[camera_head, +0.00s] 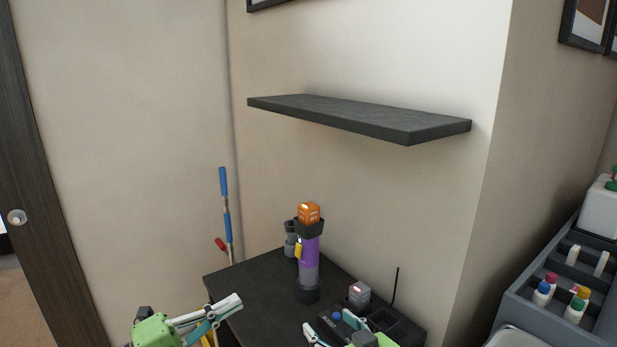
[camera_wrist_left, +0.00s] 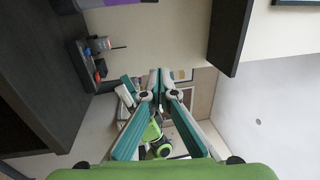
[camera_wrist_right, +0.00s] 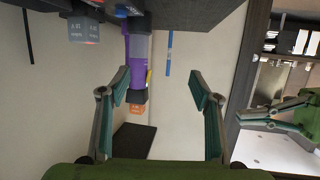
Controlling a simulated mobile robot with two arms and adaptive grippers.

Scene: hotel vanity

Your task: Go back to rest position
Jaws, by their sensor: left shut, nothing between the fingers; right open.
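My left gripper (camera_head: 238,303) is shut and empty, above the near left side of the dark table (camera_head: 245,285). Its closed fingers also show in the left wrist view (camera_wrist_left: 160,78). My right gripper (camera_head: 328,325) is open and empty, low over the table's near side. In the right wrist view, its spread fingers (camera_wrist_right: 158,78) have nothing gripped between them. The left gripper also shows at the right of that view (camera_wrist_right: 300,110). Part of the right gripper is cut off by the head view's lower edge.
A purple and grey cylinder (camera_head: 309,255) stands on the table with an orange box (camera_head: 309,212) on top. A small grey box (camera_head: 359,294) is near the right gripper. A dark wall shelf (camera_head: 350,115) is bare. A grey organizer (camera_head: 540,312) with bottles stands right.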

